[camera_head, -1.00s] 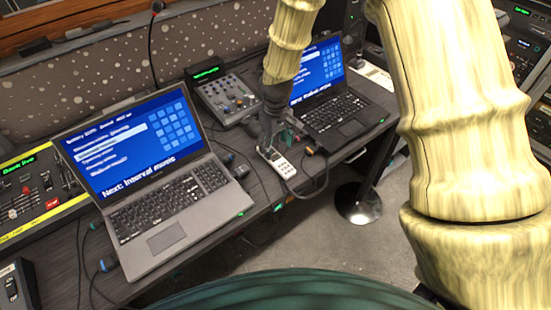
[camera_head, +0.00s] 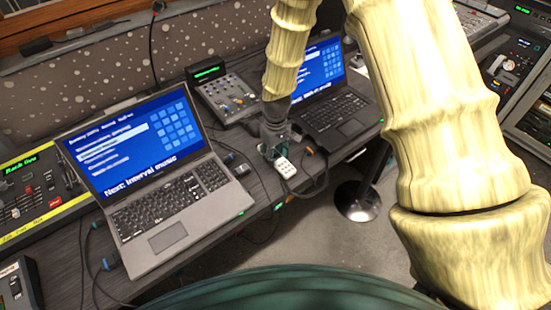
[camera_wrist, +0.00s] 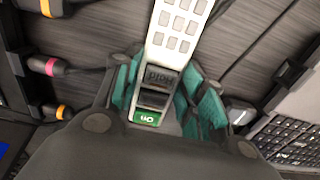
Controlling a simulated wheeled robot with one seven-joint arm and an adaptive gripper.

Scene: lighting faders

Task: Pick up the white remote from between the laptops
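The white remote (camera_head: 285,167) lies on the dark desk between the two laptops. It has rows of grey buttons, and the wrist view shows its near end (camera_wrist: 158,77) with dark keys and a green "on" label. My gripper (camera_head: 273,148) is down over the end of the remote away from the desk edge. In the wrist view its teal-padded fingers (camera_wrist: 162,95) stand on either side of the remote, close to its edges. The fingers look open around it; contact is hard to tell. The left laptop (camera_head: 190,205) and right laptop (camera_head: 340,115) are open with blue screens.
A small mixer (camera_head: 228,95) stands behind, between the laptops. Cables and connectors (camera_head: 312,152) lie close beside the remote, and several plugs (camera_wrist: 50,66) show in the wrist view. A yellow-edged fader console (camera_head: 40,195) is at far left. The desk's front edge is near.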

